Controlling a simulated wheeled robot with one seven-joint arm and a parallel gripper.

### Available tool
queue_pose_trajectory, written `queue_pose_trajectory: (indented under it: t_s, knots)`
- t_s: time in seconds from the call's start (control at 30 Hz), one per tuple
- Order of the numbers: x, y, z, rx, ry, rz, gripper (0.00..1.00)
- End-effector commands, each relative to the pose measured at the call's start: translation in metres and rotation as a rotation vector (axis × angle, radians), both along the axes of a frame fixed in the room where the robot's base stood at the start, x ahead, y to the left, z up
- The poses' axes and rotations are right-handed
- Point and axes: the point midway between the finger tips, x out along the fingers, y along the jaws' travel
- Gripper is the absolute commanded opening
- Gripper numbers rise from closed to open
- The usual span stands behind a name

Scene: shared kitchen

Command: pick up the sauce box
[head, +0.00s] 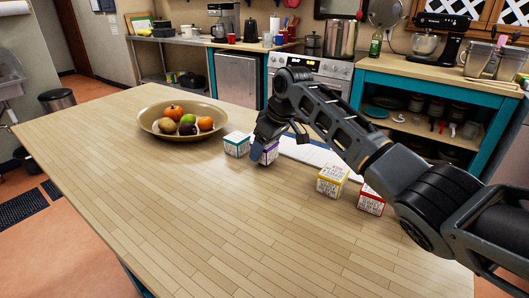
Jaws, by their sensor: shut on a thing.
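Several small white boxes with printed sides and coloured edges stand in a loose row on the wooden island top (190,215). My gripper (261,150) reaches down onto the purple-edged box (270,155) and is shut on it; the box appears to be at tabletop height. The fingers and wrist hide part of this box. A teal-edged box (236,146) stands just to the left, a yellow-edged box (332,181) and a red-edged box (371,200) to the right. The print is too small to tell which is the sauce box.
A wide bowl of fruit (147,124) stands at the back left of the island. A white flat sheet or cloth (312,154) lies behind the boxes, partly hidden by my arm. The front and left of the top are clear. Counters and a stove (325,70) stand behind.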

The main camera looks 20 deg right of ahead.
Motion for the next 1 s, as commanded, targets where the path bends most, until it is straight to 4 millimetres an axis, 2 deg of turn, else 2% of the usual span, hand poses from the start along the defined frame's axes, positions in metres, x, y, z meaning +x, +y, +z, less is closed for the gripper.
queue_pose_trajectory:
  t_s: [0.13, 0.3, 0.5, 0.7, 0.93, 1.0]
  knots:
    - [0.001, -0.001, 0.031, 0.002, -0.006, 0.000, 0.31]
    - [-0.009, -0.044, 0.051, 0.000, -0.003, -0.004, 0.31]
    - [-0.017, -0.083, 0.076, 0.000, -0.004, -0.003, 0.31]
    - [-0.023, -0.107, 0.091, 0.000, -0.002, -0.003, 0.31]
    - [-0.029, -0.121, 0.097, 0.001, -0.001, 0.000, 0.31]
    - [-0.036, -0.134, 0.099, 0.001, 0.002, -0.001, 0.31]
